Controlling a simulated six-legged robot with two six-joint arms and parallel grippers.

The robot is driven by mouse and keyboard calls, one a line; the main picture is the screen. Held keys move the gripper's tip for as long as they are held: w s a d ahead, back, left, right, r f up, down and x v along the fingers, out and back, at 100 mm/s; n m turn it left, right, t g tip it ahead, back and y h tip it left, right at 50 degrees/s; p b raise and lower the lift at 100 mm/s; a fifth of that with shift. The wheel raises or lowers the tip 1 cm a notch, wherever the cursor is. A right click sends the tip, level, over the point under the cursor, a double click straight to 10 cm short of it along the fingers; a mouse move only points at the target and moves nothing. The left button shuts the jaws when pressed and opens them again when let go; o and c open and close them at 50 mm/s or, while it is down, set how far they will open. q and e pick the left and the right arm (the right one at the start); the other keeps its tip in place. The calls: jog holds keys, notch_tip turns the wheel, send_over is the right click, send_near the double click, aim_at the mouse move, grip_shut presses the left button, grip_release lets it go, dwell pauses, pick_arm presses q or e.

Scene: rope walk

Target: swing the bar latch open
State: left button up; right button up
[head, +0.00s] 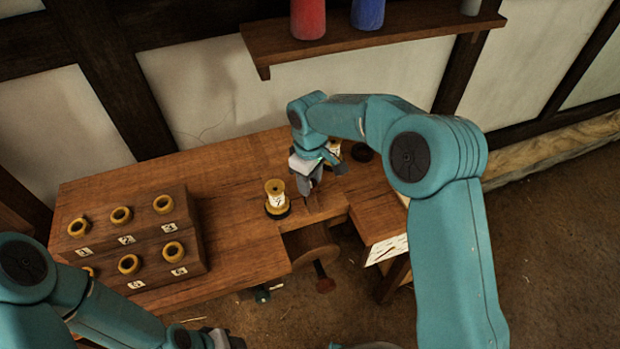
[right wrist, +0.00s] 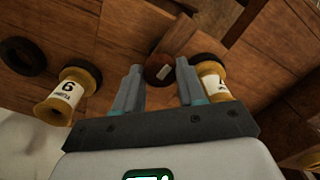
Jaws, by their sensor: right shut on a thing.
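My right gripper (head: 312,188) points down at the bench top, at the bench's inner edge. In the right wrist view its two fingers (right wrist: 158,88) stand on either side of a dark red round knob (right wrist: 158,68) with a small pale mark. The gripper is shut on this knob. A red-brown bar (right wrist: 178,34) runs away from the knob across the wood and seems to be the bar latch. In the head view the gripper hides most of the knob and bar. My left gripper (head: 224,340) is at the lower left; its fingers are not clear.
A yellow spool (head: 276,195) stands just left of the right gripper; another spool (right wrist: 70,95) is on its other side. A dark ring (head: 362,152) lies behind. A stepped rack (head: 190,225) holds several yellow rings.

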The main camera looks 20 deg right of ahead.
jog(key=shift+r, duration=0.1)
jog(key=o, duration=1.1)
jog(key=shift+c, duration=0.2)
notch_tip(320, 180, up, 16)
jog(key=shift+r, duration=0.15)
jog(key=shift+s, duration=0.1)
